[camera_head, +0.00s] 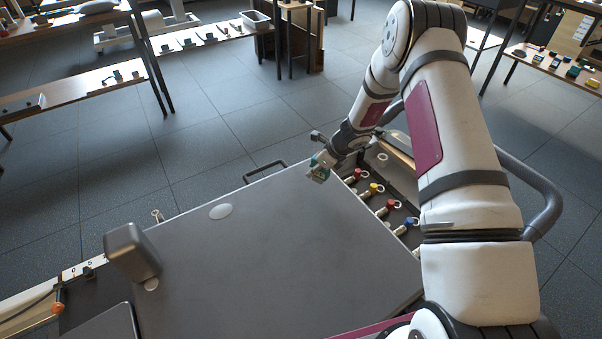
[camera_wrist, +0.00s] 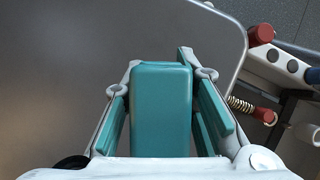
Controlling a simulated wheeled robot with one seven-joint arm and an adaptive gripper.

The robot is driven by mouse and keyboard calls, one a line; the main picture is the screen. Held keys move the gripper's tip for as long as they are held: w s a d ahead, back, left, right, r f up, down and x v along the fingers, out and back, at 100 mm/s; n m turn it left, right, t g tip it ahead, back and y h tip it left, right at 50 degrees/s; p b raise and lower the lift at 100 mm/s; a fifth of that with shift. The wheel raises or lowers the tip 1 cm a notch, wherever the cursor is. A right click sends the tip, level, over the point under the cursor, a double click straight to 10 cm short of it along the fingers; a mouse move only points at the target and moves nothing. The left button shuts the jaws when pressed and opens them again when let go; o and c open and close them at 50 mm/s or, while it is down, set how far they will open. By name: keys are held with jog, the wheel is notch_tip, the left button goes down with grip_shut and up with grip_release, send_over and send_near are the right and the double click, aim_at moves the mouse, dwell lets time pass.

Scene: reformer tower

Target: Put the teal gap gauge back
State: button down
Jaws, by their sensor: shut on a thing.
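The teal gap gauge (camera_wrist: 162,105) is a rounded block, upright in the middle of the wrist view. My gripper (camera_wrist: 162,115) is shut on it, with teal finger pads at its left and right sides. In the head view my gripper (camera_head: 319,170) is at the far right corner of the flat grey top, with a small teal patch (camera_head: 318,173) at its tip. Its lower end is hidden, and I cannot tell how high it is above the surface. No place for the gauge can be made out for sure.
The grey top (camera_head: 290,235) is mostly clear, with a white disc (camera_head: 220,211) and a dark grey block (camera_head: 132,252) at left. A row of coloured knobs (camera_head: 375,188) lies in a recess along its right edge. Shelves (camera_head: 75,92) with small items stand beyond the floor.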

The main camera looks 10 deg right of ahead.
jog(key=w+a, duration=0.3)
jog(key=w, duration=0.1)
jog(key=shift+a+f, duration=0.25)
jog(key=shift+a, duration=0.15)
jog(key=shift+a+f+b, duration=0.1)
jog(key=shift+f+b, duration=0.85)
jog(key=shift+f, duration=0.85)
jog(key=c, duration=1.3)
grip_release()
jog(key=shift+f, duration=0.1)
jog(key=shift+r, duration=0.25)
jog(key=p+v, duration=0.3)
jog(key=v, duration=0.9)
